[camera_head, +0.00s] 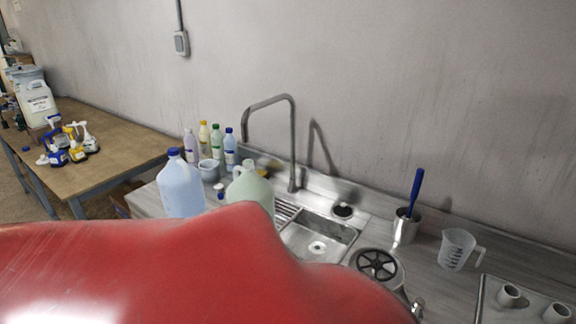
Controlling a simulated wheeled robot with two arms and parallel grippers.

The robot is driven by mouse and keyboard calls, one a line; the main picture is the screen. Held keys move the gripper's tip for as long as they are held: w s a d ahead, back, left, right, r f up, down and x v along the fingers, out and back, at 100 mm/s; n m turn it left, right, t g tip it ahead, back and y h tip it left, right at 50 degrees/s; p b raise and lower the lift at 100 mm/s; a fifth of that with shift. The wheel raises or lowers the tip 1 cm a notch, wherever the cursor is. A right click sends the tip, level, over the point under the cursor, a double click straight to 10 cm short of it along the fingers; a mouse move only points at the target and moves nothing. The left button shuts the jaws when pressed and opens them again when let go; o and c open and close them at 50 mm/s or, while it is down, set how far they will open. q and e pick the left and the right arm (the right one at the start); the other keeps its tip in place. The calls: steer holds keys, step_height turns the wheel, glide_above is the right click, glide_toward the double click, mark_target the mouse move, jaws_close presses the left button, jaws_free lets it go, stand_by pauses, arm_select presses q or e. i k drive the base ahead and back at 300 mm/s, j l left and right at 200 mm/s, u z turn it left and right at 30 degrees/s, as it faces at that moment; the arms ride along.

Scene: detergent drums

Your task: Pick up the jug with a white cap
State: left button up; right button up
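A pale green translucent jug (252,187) stands on the counter beside the sink, and its top looks white. Its lower part is hidden behind a large red surface (150,265) close to the camera. A light blue jug (181,188) with a blue cap stands to its left, its base also hidden by the red surface. A white jug (38,105) with a label stands on the wooden table at the far left; its cap is too small to tell. Neither gripper is in view.
Several capped bottles (216,143) and a small pitcher (209,170) stand behind the jugs. A tall faucet (292,140) rises by the sink (318,236). A metal cup (405,227) with a blue-handled tool and a measuring jug (456,249) stand right. Spray bottles (75,148) crowd the wooden table (115,160).

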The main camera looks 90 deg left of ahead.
mark_target(250, 186)
steer(key=u, duration=2.8)
